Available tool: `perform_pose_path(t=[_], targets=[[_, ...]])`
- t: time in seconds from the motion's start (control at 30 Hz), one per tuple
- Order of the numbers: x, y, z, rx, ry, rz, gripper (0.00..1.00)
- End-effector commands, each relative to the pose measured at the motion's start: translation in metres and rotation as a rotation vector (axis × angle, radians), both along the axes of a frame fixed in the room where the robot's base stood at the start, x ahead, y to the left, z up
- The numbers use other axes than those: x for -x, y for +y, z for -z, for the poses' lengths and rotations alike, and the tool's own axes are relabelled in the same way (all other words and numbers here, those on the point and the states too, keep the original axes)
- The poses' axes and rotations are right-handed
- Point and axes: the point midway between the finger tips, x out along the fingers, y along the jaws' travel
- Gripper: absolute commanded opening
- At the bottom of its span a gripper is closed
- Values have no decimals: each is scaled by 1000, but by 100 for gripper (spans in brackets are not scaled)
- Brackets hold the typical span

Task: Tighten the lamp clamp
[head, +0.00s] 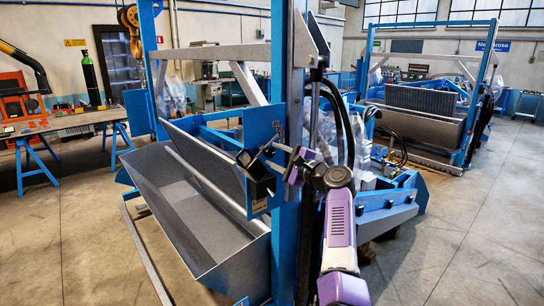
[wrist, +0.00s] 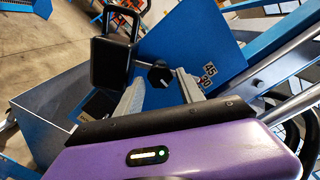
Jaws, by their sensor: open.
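A black lamp (wrist: 112,62) with a looped bracket is in the upper left of the wrist view; in the head view the black lamp (head: 258,182) is in front of a blue plate. The clamp appears to be the black knob (wrist: 160,74) with a light mark on its face, just right of the lamp. My gripper (wrist: 160,80) is open, its grey fingers on either side of the knob. I cannot tell whether either finger touches it. In the head view my gripper (head: 283,155) reaches in from the right and its fingertips are small and partly hidden.
The blue plate (wrist: 205,40) with number stickers stands close behind the knob. A blue upright (head: 284,60) rises beside my arm. A grey trough (head: 195,215) lies below left. A workbench (head: 75,122) stands far left; the floor at right (head: 485,230) is clear.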

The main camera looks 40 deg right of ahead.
Motion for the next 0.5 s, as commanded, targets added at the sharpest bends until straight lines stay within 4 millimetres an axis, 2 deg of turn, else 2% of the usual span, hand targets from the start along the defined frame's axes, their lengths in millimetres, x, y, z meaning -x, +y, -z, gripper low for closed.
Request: perform_pose_path(t=[0.1, 0.3, 0.5], targets=[[19, -1, 3, 1, 0, 1, 45], [43, -2, 2, 0, 0, 1, 45], [53, -2, 2, -2, 1, 0, 45]])
